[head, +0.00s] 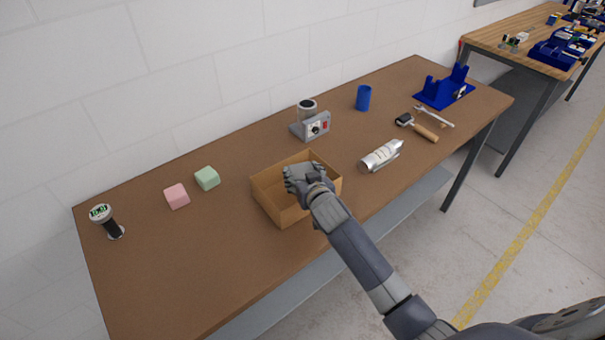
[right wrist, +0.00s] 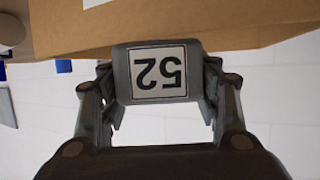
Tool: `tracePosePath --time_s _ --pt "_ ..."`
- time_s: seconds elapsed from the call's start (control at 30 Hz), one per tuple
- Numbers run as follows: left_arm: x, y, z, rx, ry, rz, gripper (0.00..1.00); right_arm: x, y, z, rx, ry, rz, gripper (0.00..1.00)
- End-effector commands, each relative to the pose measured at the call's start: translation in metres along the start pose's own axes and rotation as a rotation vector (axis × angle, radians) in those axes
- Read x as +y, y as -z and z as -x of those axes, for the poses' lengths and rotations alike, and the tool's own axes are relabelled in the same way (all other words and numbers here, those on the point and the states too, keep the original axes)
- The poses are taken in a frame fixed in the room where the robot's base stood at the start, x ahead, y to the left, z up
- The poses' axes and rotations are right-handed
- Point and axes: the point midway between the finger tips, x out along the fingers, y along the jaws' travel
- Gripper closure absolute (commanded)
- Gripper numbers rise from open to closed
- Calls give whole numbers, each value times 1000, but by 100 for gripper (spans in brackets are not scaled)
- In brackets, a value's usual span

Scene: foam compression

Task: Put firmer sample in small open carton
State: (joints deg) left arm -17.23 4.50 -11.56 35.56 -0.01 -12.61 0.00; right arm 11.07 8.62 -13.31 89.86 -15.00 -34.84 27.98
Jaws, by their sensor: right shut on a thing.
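The small open carton (head: 290,215) stands on the brown table in the head view. My right gripper (head: 305,173) is over the carton's opening. In the right wrist view the two fingers (right wrist: 158,100) are shut on a grey block with a white label reading 52 (right wrist: 158,72), upside down in the picture. Cardboard (right wrist: 230,25) fills the top of that view behind the block. A pink cube (head: 176,196) and a green cube (head: 207,178) lie left of the carton. My left gripper is not in view.
The table front-left is clear.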

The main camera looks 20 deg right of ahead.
Motion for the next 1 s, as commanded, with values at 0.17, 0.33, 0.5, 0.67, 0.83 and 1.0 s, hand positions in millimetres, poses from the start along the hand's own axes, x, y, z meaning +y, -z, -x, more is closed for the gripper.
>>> tracePosePath --time_s 0.17,0.33,0.5,0.67,0.83,1.0 --pt "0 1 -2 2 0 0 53 0 -4 -1 0 0 -1 55" --pt "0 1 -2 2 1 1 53 0 -3 -1 0 0 0 22" --pt "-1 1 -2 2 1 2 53 0 -3 -1 0 0 0 22" --pt "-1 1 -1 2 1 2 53 0 -2 -1 0 0 1 22" --pt "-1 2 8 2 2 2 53 0 12 6 1 1 2 22" --pt "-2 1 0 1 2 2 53 0 6 30 1 1 -1 22"
